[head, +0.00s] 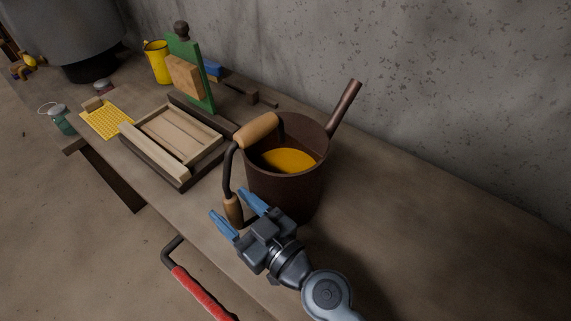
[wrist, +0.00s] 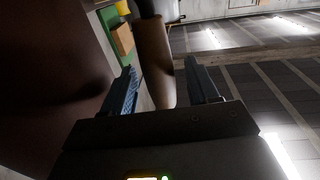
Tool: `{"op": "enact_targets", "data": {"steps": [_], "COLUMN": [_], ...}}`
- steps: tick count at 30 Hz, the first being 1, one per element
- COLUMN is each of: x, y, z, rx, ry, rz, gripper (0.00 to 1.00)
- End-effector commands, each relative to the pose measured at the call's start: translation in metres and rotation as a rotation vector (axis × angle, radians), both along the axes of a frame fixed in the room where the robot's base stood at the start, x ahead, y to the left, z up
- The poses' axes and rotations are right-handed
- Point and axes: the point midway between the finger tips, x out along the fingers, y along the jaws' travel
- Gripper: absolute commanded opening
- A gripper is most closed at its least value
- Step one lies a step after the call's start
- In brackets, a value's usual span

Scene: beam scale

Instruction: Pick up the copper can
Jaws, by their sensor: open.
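The copper can (head: 285,188) stands upright on the bench in the head view, dark brown with an orange-yellow surface inside. A spout (head: 344,108) rises at its right. A dark curved handle (head: 228,168) at its left carries a wooden upper grip (head: 257,130) and a wooden lower grip (head: 234,209). My gripper (head: 229,203) is open at the lower grip. In the wrist view the lower grip (wrist: 155,60) lies between the open fingers, with visible gaps beside it. The can's wall (wrist: 50,65) fills the left there.
A wooden tray (head: 127,141) sits left of the can on the bench. Behind are a green stand (head: 199,75) and a yellow jug (head: 157,62). A red-handled bar (head: 200,292) is at the front edge. The bench right of the can is clear, with a wall behind.

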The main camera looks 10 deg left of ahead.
Motion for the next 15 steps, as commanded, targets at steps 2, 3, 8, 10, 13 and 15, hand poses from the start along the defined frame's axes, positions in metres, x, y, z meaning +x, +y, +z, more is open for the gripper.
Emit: {"op": "enact_targets", "data": {"steps": [2,3,8,10,13,15], "x": [0.0034,0.0042,0.0044,0.0044,0.0043,0.0043], "y": [0.0046,0.0057,0.0060,0.0060,0.0059,0.0059], "z": [0.0002,-0.0001,-0.0008,-0.0009,-0.0009,-0.0009], "rx": [0.000,0.000,0.001,0.001,0.000,0.000], "ry": [0.001,0.001,0.001,0.001,0.001,0.001], "rz": [0.000,-0.001,-0.001,-0.001,-0.001,-0.001], "gripper": [0.59,0.59,0.59,0.58,0.49,0.42]}}
